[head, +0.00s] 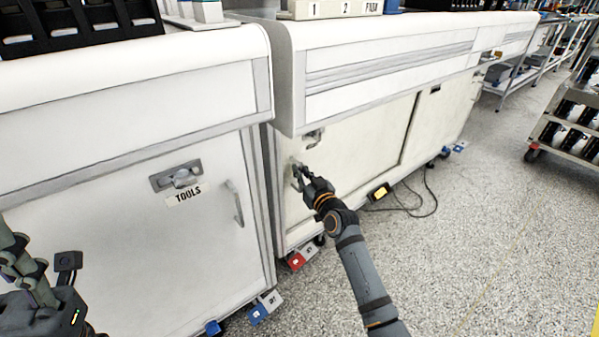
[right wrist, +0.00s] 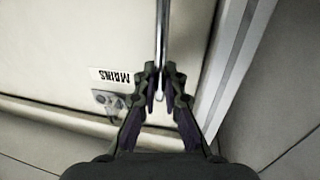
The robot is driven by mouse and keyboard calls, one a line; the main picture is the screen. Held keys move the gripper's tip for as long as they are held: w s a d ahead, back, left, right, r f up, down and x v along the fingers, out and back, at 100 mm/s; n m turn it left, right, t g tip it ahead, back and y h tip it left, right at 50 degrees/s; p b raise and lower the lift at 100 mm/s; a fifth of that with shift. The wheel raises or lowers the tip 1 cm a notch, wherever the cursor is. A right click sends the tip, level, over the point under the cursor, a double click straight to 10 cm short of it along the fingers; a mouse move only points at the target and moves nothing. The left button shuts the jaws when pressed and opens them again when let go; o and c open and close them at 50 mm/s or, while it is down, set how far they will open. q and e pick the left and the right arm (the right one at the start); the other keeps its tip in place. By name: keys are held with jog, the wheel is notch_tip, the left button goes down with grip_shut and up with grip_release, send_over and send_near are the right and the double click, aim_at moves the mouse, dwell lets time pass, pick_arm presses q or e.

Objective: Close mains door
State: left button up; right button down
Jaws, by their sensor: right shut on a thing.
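The mains door (head: 365,145) is a white cabinet door on the middle bench. Its MAINS label (right wrist: 110,76) shows upside down in the right wrist view, beside a metal latch (right wrist: 108,101). My right gripper (head: 302,179) is at the door's left side, shut on the upright bar handle (right wrist: 162,30), which runs between its fingers (right wrist: 160,80). The door looks flush or nearly flush with its frame; I cannot tell if a small gap is left. My left gripper (head: 68,264) is at the lower left, partly cut off, away from the door.
A TOOLS door (head: 180,245) with its own latch and handle is on the left bench. A black and yellow device (head: 380,192) with a cable lies on the floor by the mains bench. A cart (head: 570,125) stands at the right.

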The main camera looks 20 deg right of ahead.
jog(key=shift+s+a+f, duration=0.1)
jog(key=shift+a+f, duration=0.05)
jog(key=shift+f, duration=0.1)
jog(key=c, duration=1.8)
grip_release()
jog(key=o, duration=0.3)
jog(key=shift+a+r, duration=0.15)
jog(key=shift+a, duration=0.05)
jog(key=shift+o, duration=0.2)
jog(key=shift+s+d, duration=0.1)
jog(key=s+d, duration=0.1)
jog(key=s, duration=1)
jog(key=shift+s+d, duration=0.35)
jog(key=shift+d, duration=0.05)
